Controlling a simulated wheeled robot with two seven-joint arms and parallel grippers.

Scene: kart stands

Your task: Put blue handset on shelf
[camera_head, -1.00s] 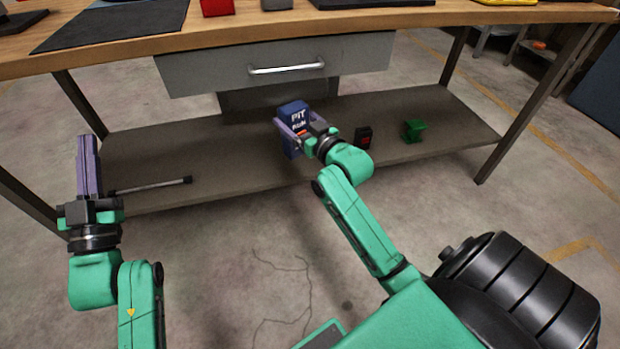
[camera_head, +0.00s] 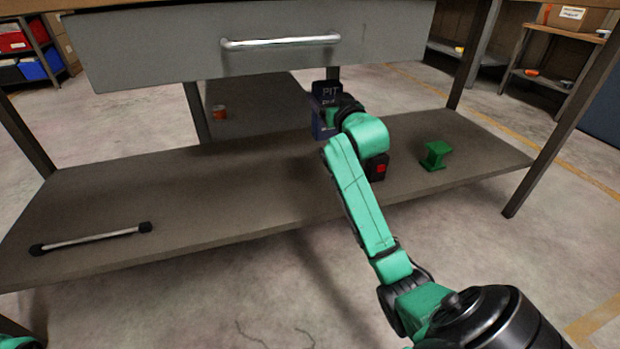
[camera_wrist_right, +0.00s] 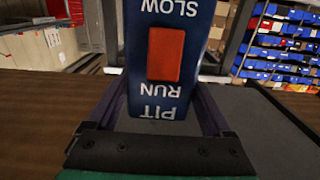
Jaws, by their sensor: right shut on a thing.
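The blue handset (camera_head: 325,97), marked PIT, is upright at my right gripper (camera_head: 330,118) in the head view, over the back part of the grey lower shelf (camera_head: 240,195). My right wrist and forearm hide part of it and of the gripper. The right wrist view shows the handset (camera_wrist_right: 190,55) between the two fingers of the right gripper (camera_wrist_right: 160,100), its lettering upside down and a red button on its face. The gripper is shut on it. Whether its bottom touches the shelf cannot be told. My left gripper is out of view.
A black and red device (camera_head: 378,168) stands beside my right wrist on the shelf. A green block (camera_head: 435,155) stands further right. A rod with black ends (camera_head: 92,238) lies front left. The drawer (camera_head: 270,45) hangs above. The shelf's middle left is clear.

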